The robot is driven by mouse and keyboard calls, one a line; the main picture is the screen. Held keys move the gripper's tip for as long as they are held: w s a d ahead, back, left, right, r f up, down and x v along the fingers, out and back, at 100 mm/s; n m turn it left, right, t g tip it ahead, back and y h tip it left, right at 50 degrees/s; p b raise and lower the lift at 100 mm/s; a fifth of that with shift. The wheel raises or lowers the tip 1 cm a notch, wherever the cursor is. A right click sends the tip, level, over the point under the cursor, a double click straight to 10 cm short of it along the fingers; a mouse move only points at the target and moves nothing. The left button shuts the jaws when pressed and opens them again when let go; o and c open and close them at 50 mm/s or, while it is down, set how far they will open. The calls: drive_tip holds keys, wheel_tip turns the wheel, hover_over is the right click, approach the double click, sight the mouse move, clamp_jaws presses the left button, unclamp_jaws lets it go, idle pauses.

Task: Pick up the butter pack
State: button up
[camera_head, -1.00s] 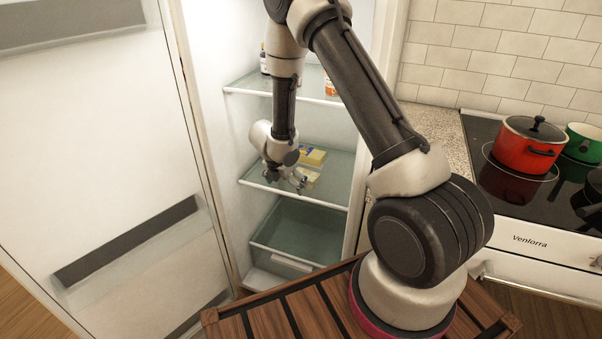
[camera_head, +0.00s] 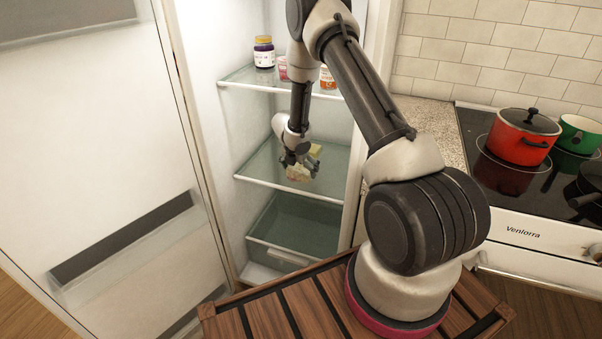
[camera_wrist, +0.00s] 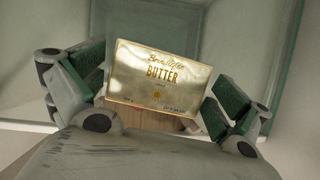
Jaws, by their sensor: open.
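The butter pack (camera_wrist: 158,84), a pale gold box lettered "BUTTER", lies between the two green-padded fingers in the wrist view. In the head view the butter pack (camera_head: 298,173) is near the front of the middle fridge shelf (camera_head: 262,172), partly covered by the fingers. My gripper (camera_head: 301,164) is open around it. In the wrist view a narrow gap shows between the pack and the right pad. The pack's left edge is close to the left pad, and I cannot tell whether they touch.
A yellow item (camera_head: 315,150) sits behind my gripper on the same shelf. The upper shelf (camera_head: 240,84) holds a dark jar (camera_head: 264,53) and other containers. A drawer (camera_head: 296,228) is below. The open fridge door (camera_head: 100,150) stands at left; a stove with a red pot (camera_head: 524,137) is at right.

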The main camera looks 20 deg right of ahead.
drive_tip(key=shift+f, duration=0.2)
drive_tip(key=c, duration=0.9)
drive_tip(key=shift+c, duration=0.3)
drive_tip(key=shift+r, duration=0.15)
